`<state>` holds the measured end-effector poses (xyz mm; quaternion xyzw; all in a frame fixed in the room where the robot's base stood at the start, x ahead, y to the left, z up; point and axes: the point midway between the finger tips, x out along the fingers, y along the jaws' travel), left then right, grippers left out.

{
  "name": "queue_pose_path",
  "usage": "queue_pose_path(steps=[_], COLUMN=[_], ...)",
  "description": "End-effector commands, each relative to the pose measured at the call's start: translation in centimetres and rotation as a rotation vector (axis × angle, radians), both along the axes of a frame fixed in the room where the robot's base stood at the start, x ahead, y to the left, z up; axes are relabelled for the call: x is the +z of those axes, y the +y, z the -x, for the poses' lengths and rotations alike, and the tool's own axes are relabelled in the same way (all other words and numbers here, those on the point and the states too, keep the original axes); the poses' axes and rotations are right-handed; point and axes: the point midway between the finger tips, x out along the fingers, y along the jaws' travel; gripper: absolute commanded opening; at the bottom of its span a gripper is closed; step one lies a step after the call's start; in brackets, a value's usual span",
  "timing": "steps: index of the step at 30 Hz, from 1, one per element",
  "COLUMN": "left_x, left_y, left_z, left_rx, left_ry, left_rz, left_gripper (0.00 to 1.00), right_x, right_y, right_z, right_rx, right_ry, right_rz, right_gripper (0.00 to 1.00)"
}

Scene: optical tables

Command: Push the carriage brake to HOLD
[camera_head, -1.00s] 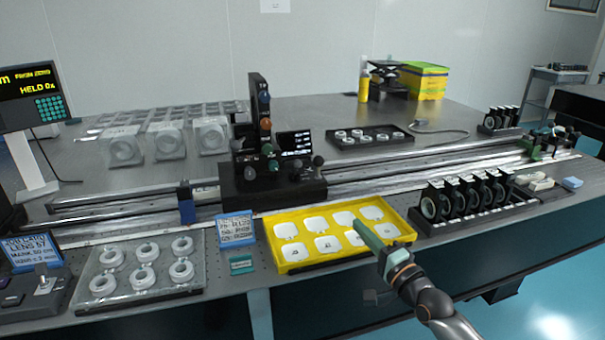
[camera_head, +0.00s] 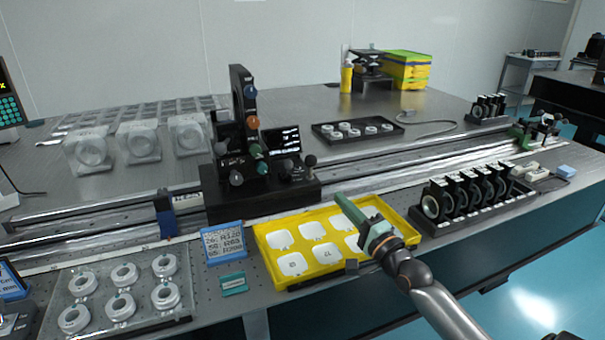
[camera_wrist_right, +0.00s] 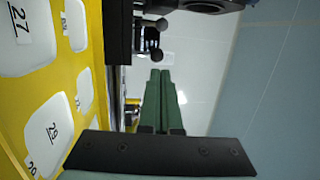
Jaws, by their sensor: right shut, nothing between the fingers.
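The black carriage (camera_head: 258,203) stands on the rail in the head view, with a column, coloured knobs and a small display. A ball-topped lever (camera_head: 310,161) stands at its right end; I cannot read a HOLD mark or tell the brake's position. My right gripper (camera_head: 341,198), green-fingered, is shut and empty above the yellow tray, in front of the carriage and below the lever, apart from both. In the right wrist view its closed fingers (camera_wrist_right: 160,78) point toward dark ball knobs (camera_wrist_right: 156,54). My left gripper is out of view.
The yellow tray (camera_head: 262,243) holds white numbered pads. A black rack of lenses (camera_head: 470,196) stands to its right. A clear plate with white rings (camera_head: 60,292) and a blue-framed card (camera_head: 223,243) are at the left. The long rails (camera_head: 400,166) cross the table.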

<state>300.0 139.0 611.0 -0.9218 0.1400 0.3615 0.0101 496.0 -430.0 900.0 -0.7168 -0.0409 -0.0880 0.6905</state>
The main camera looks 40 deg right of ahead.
Motion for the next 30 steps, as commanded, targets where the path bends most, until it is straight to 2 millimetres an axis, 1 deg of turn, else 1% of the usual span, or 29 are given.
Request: queue_pose_path(steps=[5, 22, 25, 30], left_x=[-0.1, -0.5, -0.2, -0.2], left_y=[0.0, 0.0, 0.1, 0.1], left_z=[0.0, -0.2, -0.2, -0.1], left_rx=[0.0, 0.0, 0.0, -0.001], left_ry=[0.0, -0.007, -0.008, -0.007], left_rz=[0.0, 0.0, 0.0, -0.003], left_gripper=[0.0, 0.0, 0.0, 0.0], right_x=[0.3, 1.8, 2.1, 2.2], right_y=[-0.1, -0.6, 0.5, 1.7], right_z=[-1.5, -9.8, -11.0, -12.3], right_rx=[-0.001, 0.0, 0.001, 0.0], right_ry=[-0.003, -0.002, -0.002, 0.0], right_rz=[0.0, 0.0, -0.005, -0.002], right_gripper=[0.0, 0.0, 0.0, 0.0])
